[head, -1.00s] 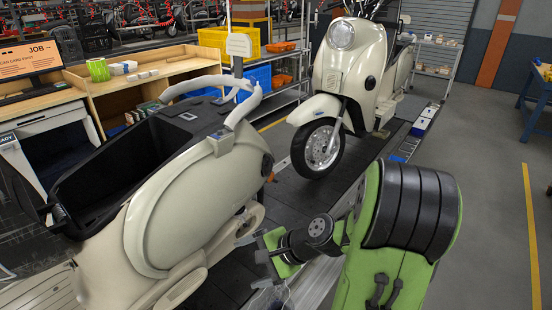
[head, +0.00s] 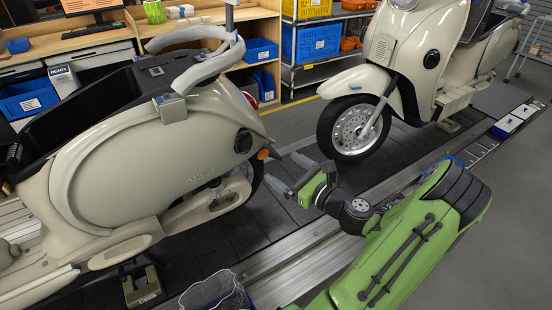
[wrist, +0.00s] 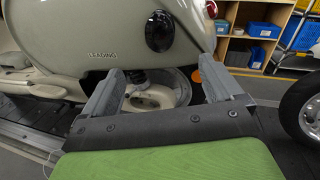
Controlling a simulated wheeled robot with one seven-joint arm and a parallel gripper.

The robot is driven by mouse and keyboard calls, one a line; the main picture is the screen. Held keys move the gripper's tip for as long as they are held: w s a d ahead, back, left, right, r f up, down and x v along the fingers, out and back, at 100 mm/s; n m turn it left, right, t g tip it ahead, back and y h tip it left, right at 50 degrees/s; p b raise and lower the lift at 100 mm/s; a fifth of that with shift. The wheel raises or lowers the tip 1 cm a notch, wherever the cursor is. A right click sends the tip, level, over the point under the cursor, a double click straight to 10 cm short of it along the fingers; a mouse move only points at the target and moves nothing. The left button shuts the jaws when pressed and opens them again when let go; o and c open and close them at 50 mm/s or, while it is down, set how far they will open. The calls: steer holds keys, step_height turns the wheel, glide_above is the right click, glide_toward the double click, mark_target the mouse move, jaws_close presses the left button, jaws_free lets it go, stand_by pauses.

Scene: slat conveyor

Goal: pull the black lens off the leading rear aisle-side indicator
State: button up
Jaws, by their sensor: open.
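The cream scooter at left, marked "LEADING" in the wrist view, has a round black lens (head: 243,141) on its rear side panel. The lens also shows as a glossy black oval in the wrist view (wrist: 159,31), above and beyond my fingertips. A small orange piece (head: 263,154) sits just right of and below the lens. My gripper (head: 290,172) is open and empty, to the right of the scooter's rear end. In the wrist view my gripper (wrist: 162,72) has its two grey fingers wide apart, with the rear wheel between and behind them. Nothing touches the lens.
A second cream scooter (head: 400,45) stands behind at right, with its own black round piece on the side. Metal conveyor rails (head: 300,262) run along the near side. A clear mesh-like container (head: 215,292) is at the bottom. Shelves with blue bins (head: 318,40) stand at the back.

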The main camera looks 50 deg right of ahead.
mark_target(247, 144)
steer(key=w, duration=0.5)
steer(key=w+b, duration=0.1)
steer(key=w, duration=0.8)
steer(key=shift+w+d+b, duration=0.35)
steer(key=shift+w+b, duration=0.05)
steer(key=c, duration=1.1)
steer(key=shift+s, duration=0.1)
steer(key=shift+s+a+r, duration=0.1)
steer(key=shift+s, duration=1.5)
steer(key=shift+s+a, duration=0.1)
steer(key=shift+s, duration=0.75)
